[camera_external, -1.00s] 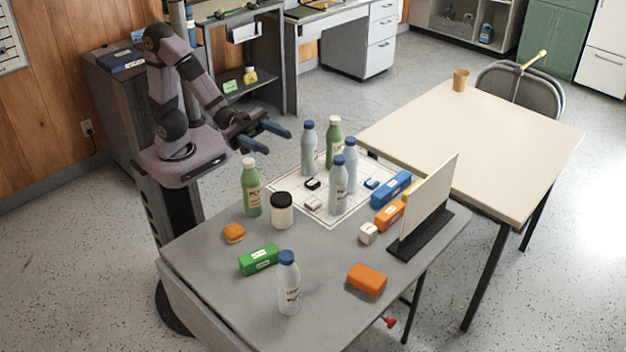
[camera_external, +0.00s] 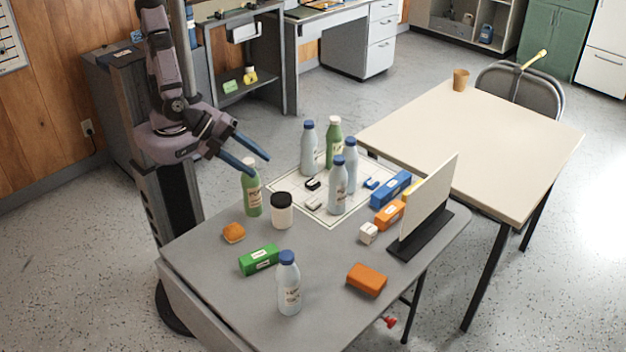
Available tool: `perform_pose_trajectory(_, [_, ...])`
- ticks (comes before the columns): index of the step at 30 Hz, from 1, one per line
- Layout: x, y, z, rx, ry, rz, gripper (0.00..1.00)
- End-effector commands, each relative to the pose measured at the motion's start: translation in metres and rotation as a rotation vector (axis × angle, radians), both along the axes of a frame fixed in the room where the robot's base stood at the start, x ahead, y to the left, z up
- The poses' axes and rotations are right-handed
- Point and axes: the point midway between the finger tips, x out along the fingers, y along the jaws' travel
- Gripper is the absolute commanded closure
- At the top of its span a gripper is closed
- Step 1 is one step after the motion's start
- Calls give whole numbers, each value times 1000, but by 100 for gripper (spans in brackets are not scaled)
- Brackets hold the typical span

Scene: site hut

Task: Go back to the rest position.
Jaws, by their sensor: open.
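My gripper (camera_external: 262,166) is open and empty, with its two blue fingers apart. It is in the air at the far left side of the grey table (camera_external: 215,285), and in the picture one finger comes close to the white cap of a green bottle (camera_external: 251,194). I cannot tell whether the finger touches the bottle. My arm is folded back near its column, with the forearm upright.
Several bottles stand on a white marked sheet (camera_external: 335,217). An upright panel (camera_external: 428,204) stands at the table's right. A green box (camera_external: 260,260) and an orange box (camera_external: 367,280) lie in front.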

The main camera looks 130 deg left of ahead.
Motion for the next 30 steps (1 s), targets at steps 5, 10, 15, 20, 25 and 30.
perform_pose_trajectory(5, [7, 15, 55, 236, -54, -15, 55])
perform_pose_trajectory(10, [13, 19, 96, 409, -107, -26, 55])
perform_pose_trajectory(15, [-2, 37, 112, 555, -75, 37, 55])
perform_pose_trajectory(20, [-35, 64, 72, 501, 67, 161, 55])
perform_pose_trajectory(25, [-77, 80, 19, 369, 223, 294, 55])
perform_pose_trajectory(30, [-128, 76, -51, 134, 389, 447, 55])
